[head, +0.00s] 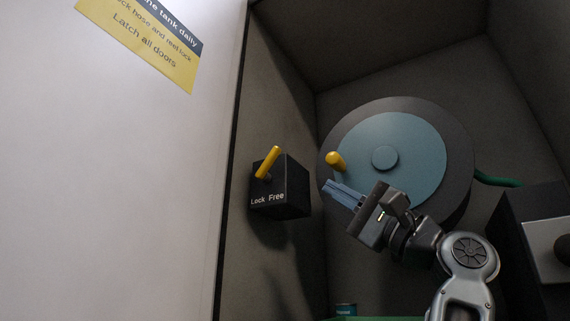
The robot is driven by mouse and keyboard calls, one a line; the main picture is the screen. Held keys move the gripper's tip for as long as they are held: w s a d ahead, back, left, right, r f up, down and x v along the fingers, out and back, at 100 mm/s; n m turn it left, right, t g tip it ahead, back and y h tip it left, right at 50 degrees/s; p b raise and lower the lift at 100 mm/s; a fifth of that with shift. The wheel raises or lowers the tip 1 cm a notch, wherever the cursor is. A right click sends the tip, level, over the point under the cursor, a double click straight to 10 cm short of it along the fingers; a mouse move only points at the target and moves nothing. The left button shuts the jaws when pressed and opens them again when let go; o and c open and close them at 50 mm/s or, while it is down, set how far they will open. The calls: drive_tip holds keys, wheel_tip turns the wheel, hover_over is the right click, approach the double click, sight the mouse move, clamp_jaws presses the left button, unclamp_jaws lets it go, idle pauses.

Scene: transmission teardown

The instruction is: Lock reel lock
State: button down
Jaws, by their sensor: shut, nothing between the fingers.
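The reel lock is a black box (280,198) on the left wall of the compartment, with "Lock" and "Free" printed on its front face. Its yellow lever (268,162) stands up from the box and tilts to the upper right, over the "Free" side. My gripper (328,187) is shut and empty. It points left toward the box, to the right of it and apart from the lever. Behind it is the hose reel (405,150), a dark disc with a teal face and a yellow crank knob (336,160).
A green hose (497,180) leaves the reel at right. A dark box with a light panel (547,250) stands at lower right. A small can (346,310) and a green surface (385,318) show at the bottom. A yellow sign (145,40) is on the white panel at left.

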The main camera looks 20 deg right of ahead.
drive_tip(key=p, duration=0.4)
approach(276, 155)
drive_tip(key=x, duration=0.5)
drive_tip(key=shift+a+r, duration=0.1)
drive_tip(key=shift+x, duration=0.8)
drive_tip(key=shift+w, duration=0.1)
